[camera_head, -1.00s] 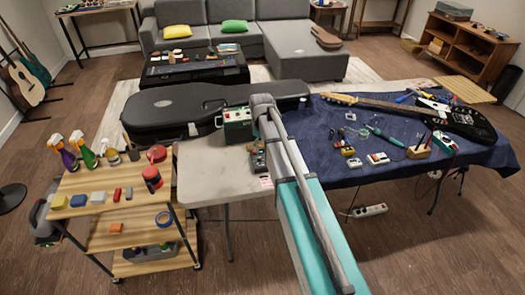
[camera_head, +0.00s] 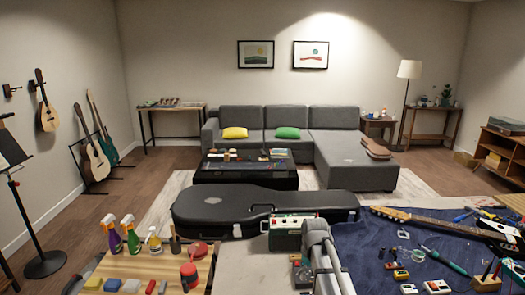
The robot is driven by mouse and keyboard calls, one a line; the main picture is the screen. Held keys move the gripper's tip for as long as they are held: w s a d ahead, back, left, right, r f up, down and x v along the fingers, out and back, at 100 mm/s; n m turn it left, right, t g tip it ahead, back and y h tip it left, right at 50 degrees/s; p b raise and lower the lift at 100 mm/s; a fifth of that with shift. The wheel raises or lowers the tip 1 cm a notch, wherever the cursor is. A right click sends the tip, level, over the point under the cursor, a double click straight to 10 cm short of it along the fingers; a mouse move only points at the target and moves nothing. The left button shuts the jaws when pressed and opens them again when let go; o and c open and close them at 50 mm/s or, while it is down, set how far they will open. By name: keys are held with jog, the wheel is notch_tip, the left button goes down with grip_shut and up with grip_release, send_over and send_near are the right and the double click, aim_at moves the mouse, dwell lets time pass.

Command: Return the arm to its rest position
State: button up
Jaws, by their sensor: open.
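My own arm (camera_head: 323,262) shows at the bottom middle as a grey rounded joint and tube, in front of the worktable. Only this upper part is in the picture. The end of my arm and my gripper are not in view, so I cannot see the jaws or anything near them. The arm's joint overlaps the view of a green box-shaped device (camera_head: 287,240) on the table; I cannot tell whether there is contact.
A black guitar case (camera_head: 225,205) lies behind the green device. A blue cloth (camera_head: 375,235) at right bears an electric guitar (camera_head: 440,222) and small tools. A wooden cart top (camera_head: 207,262) at left holds spray bottles (camera_head: 122,235). A sofa (camera_head: 345,150) stands far back.

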jog(key=s+m, duration=0.5)
jog(key=s, duration=1)
jog(key=shift+s, duration=0.1)
dwell(0.7)
